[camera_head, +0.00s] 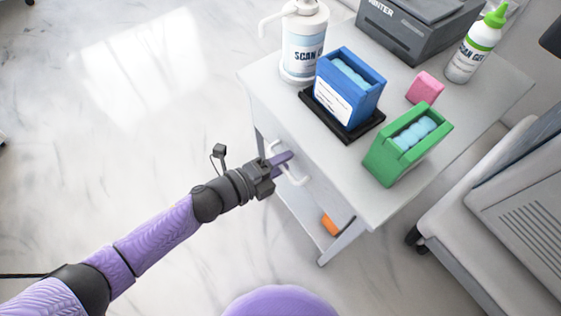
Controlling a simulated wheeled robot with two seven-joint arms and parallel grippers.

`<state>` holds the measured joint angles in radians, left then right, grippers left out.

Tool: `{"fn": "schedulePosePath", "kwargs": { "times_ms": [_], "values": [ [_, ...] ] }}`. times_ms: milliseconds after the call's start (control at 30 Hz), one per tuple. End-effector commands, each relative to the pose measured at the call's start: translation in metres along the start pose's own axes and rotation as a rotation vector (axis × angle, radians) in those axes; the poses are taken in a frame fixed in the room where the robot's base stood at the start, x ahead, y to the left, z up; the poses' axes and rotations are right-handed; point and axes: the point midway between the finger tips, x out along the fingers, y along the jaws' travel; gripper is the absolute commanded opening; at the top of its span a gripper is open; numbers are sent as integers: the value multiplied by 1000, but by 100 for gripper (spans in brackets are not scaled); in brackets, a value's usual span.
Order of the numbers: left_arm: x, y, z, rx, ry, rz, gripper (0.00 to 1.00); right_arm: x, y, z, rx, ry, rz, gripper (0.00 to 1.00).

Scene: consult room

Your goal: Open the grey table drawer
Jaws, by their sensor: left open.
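The grey table (345,187) stands right of centre, its drawer side facing my left arm. The drawer front (318,184) lies under the tabletop edge, and it looks closed. A white curved handle (295,181) sticks out from it. My left gripper (282,160) is open, with its purple fingers at the handle. The fingers and gripper body hide the middle of the handle, so I cannot tell whether they touch it. My right gripper is out of view.
On the tabletop stand a white pump bottle (303,48), a blue box (350,85) on a black tray (343,128), a green box (408,143), a pink block (425,88), a green-capped bottle (473,50) and a printer (415,30). Floor left is clear.

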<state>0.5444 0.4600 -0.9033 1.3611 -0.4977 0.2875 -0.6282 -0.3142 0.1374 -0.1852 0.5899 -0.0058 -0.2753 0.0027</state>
Motion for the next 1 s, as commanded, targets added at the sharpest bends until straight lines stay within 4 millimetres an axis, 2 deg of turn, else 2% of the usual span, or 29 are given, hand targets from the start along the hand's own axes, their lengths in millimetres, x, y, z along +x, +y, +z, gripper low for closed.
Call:
{"fn": "schedulePosePath", "kwargs": {
  "times_ms": [167, 367, 400, 1000],
  "values": [
    [0, -1, 0, 0, 0, 0, 44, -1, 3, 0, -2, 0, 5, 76],
    [-1, -1, 0, 0, 0, 0, 2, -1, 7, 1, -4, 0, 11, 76],
    [-1, -1, 0, 0, 0, 0, 0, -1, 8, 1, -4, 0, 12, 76],
    [-1, 0, 0, 0, 0, 0, 0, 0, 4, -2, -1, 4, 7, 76]
  ]
}}
